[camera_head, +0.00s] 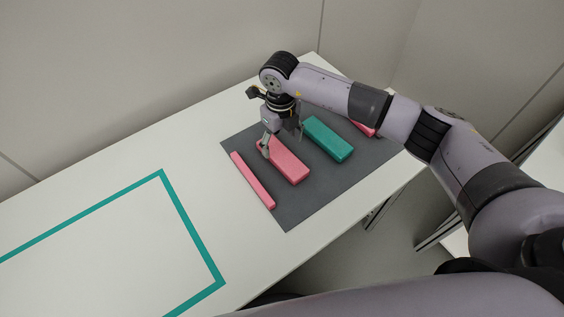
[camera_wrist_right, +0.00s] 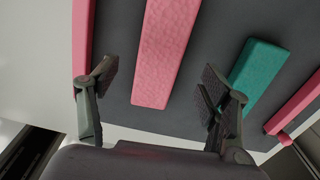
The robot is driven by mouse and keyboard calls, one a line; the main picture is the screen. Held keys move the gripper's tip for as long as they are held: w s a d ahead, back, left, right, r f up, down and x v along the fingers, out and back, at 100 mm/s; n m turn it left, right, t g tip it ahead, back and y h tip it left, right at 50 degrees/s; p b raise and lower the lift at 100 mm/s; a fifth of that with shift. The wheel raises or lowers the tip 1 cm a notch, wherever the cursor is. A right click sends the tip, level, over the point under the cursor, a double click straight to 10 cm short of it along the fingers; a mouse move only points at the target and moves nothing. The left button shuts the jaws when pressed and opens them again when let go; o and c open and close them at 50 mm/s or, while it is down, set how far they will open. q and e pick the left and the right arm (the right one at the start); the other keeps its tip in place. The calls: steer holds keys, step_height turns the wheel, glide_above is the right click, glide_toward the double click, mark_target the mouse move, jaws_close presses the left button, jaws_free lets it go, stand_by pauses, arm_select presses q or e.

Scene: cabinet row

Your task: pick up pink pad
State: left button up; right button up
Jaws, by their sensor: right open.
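A wide pink pad (camera_head: 287,162) lies flat on a dark grey mat (camera_head: 290,212). My right gripper (camera_head: 282,145) is over its far end, with one finger on each side. In the right wrist view the same pink pad (camera_wrist_right: 165,50) runs between the two open fingers (camera_wrist_right: 160,80), with gaps on both sides. The right gripper is open and holds nothing. A narrower pink bar (camera_head: 253,182) lies to the left, and another pink piece (camera_head: 362,128) lies at the right, partly hidden by my arm. The left gripper is not in view.
A teal block (camera_head: 328,139) lies on the mat just right of the wide pink pad. A teal outline (camera_head: 195,228) marks an empty area on the white table (camera_head: 90,205) at left. Walls stand behind the table.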

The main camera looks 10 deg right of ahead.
mark_target(282, 155)
steer(key=f, duration=0.1)
steer(key=f+b, duration=0.1)
steer(key=f, duration=0.1)
steer(key=f+b, duration=0.1)
steer(key=shift+s+d+f, duration=0.1)
steer(key=shift+s+f, duration=0.15)
steer(key=shift+f, duration=0.05)
steer(key=shift+w+f+b, duration=0.1)
steer(key=shift+f+b, duration=0.25)
steer(key=shift+b, duration=0.05)
steer(key=shift+r, duration=0.1)
steer(key=shift+c, duration=0.8)
steer(key=c, duration=0.9)
steer(key=shift+o, duration=0.2)
steer(key=shift+r, duration=0.1)
